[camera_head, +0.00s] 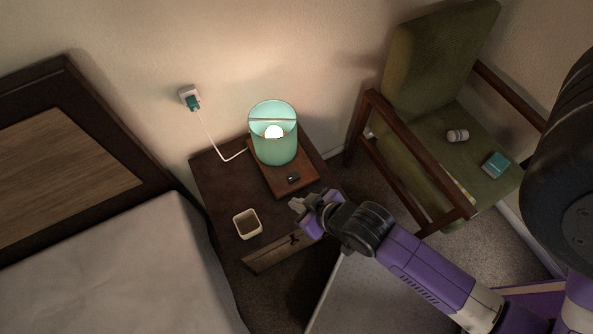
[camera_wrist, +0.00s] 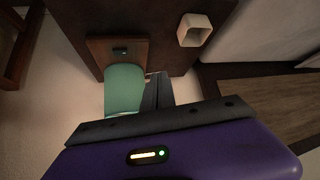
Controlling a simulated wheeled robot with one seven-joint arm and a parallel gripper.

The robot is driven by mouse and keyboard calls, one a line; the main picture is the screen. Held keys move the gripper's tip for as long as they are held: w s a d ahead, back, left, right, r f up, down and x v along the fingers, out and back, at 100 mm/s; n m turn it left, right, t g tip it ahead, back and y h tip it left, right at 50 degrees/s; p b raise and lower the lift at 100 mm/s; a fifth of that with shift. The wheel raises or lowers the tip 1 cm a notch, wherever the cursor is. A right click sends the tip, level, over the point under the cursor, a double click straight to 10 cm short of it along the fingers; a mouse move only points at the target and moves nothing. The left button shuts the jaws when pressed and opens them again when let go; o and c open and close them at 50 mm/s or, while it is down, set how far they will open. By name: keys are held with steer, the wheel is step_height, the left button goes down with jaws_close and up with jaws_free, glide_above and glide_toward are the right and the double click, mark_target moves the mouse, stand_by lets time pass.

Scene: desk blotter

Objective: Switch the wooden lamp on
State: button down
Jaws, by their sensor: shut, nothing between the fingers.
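The lamp has a green shade (camera_head: 274,148) and a flat wooden base (camera_head: 304,184) on the nightstand. A bright bulb (camera_head: 273,131) glows inside the shade, and the wall behind is lit. A small black switch (camera_head: 293,178) sits on the front of the base. My gripper (camera_head: 297,204) is shut and empty, in front of the base and apart from the switch. In the wrist view the shade (camera_wrist: 123,90), base (camera_wrist: 103,49) and switch (camera_wrist: 120,51) show beyond my gripper (camera_wrist: 157,78). The switch's exact position is too small to tell.
A small square cup (camera_head: 237,225) stands at the nightstand's (camera_head: 215,190) front left. A white cord (camera_head: 211,135) runs from the lamp to a wall plug (camera_head: 191,101). A bed (camera_head: 110,275) is left; a green armchair (camera_head: 430,70) is right, with a can (camera_head: 457,136) and teal box (camera_head: 496,165).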

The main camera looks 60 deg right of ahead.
steer(key=w+d+f+m+g, duration=0.2)
steer(key=w+d+f+g, duration=0.25)
steer(key=d, duration=0.25)
step_height(320, 180, up, 4)
steer(key=m+g+y, duration=0.2)
steer(key=g, duration=0.2)
glide_above(297, 176)
steer(key=shift+w+r, duration=0.1)
steer(key=shift+r, duration=0.1)
steer(key=shift+f, duration=0.1)
step_height(297, 176, down, 14)
steer(key=shift+r+b, duration=0.1)
steer(key=shift+b, duration=0.2)
